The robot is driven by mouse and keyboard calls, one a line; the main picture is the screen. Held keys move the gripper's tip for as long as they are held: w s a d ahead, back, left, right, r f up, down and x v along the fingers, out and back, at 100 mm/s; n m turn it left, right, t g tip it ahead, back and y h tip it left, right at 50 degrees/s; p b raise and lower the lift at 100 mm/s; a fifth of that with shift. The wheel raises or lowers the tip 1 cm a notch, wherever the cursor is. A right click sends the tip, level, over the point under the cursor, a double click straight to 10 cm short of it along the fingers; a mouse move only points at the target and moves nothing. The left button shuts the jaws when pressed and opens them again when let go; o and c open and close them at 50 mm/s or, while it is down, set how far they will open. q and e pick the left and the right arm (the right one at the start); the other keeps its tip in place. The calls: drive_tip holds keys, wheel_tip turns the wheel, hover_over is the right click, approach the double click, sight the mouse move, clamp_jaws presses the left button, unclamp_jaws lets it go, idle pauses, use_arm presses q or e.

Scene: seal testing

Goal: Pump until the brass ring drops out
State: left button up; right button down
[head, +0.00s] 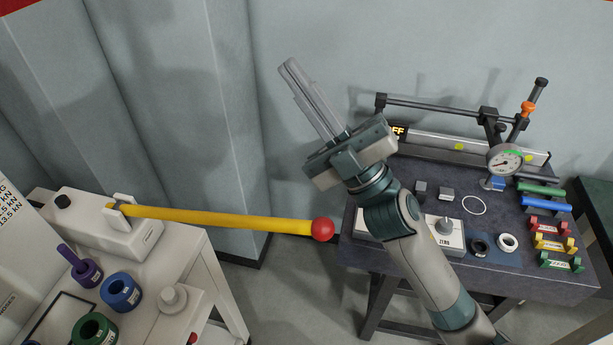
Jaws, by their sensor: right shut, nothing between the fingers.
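A white hand pump (105,225) stands on the left table. Its long yellow lever (215,217) reaches out to the right, nearly level, and ends in a red ball knob (322,230). My right gripper (291,68) is shut and empty. It points up and to the left, in front of the grey wall, and shows above the lever in the picture, apart from the knob. I cannot make out a brass ring. My left gripper is not in view.
The left table holds a purple part (85,270), a blue ring (121,293) and a green ring (94,332). A dark bench (400,265) at right bears a dial gauge (504,160), a clamp frame, a white ring (507,243) and coloured blocks. A floor gap separates the tables.

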drive_tip(key=s+a+r+n+g+y, duration=0.2)
drive_tip(key=s+a+n+g, duration=0.15)
drive_tip(key=n+g, duration=0.5)
drive_tip(key=s+a+r+n+g+y, duration=0.25)
drive_tip(key=s+n+g, duration=0.25)
drive_tip(key=n+g, duration=0.3)
drive_tip(key=s+a+f+n+g+h, duration=0.1)
drive_tip(key=s+a+n+g+h, duration=0.1)
drive_tip(key=s+n+g+h, duration=0.3)
drive_tip(key=n+t+h, duration=0.5)
drive_tip(key=t+h, duration=0.2)
drive_tip(key=h, duration=1)
approach(280, 221)
drive_tip(key=r, duration=0.2)
drive_tip(key=shift+d, duration=0.35)
drive_tip(key=shift+f, duration=0.1)
drive_tip(key=shift+b+x, duration=0.35)
drive_tip(key=shift+x, duration=2.9)
